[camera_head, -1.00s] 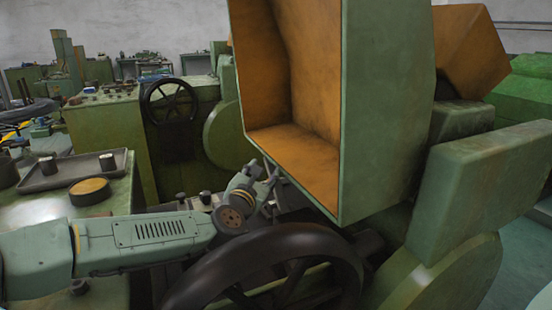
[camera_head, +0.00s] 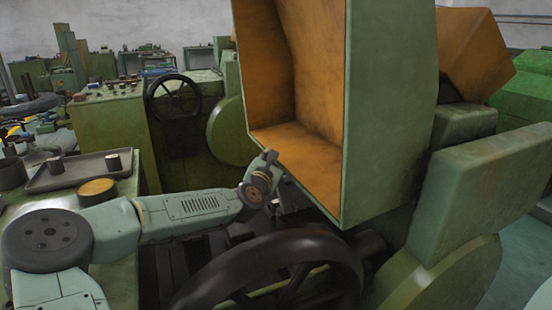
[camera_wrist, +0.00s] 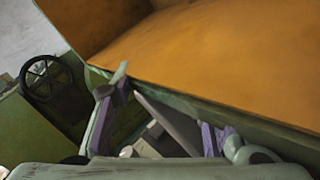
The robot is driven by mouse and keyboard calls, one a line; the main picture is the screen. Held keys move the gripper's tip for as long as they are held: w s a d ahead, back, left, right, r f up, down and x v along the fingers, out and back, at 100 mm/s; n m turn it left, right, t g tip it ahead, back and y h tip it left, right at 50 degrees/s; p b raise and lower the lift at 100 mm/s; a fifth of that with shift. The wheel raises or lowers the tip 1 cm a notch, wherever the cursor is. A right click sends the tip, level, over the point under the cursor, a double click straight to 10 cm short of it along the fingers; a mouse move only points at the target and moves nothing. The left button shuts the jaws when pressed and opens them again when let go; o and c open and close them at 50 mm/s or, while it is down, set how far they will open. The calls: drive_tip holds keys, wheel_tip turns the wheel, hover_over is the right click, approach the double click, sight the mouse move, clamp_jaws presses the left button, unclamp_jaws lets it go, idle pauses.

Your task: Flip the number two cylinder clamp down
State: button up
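My gripper (camera_head: 268,157) is at the lower left edge of the raised green hood in the head view, its fingers mostly hidden by my wrist. In the wrist view my gripper (camera_wrist: 163,105) has its two purple-padded fingers spread apart. A grey bar (camera_wrist: 170,122) shows between and beyond the fingers, below the hood's edge; I cannot tell whether it is a cylinder clamp or whether a finger touches it. Pale blocky parts (camera_wrist: 147,142) lie lower between the fingers. The number two cylinder clamp cannot be made out for certain in either view.
The raised hood (camera_head: 392,110), with an orange inside, hangs close over my gripper. A large dark handwheel (camera_head: 270,250) stands in front of the machine. A tray (camera_head: 75,172) and a round yellow-topped part (camera_head: 97,187) sit on the left bench. Another handwheel (camera_wrist: 45,75) is behind.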

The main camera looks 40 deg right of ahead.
clamp_jaws()
idle(0.6)
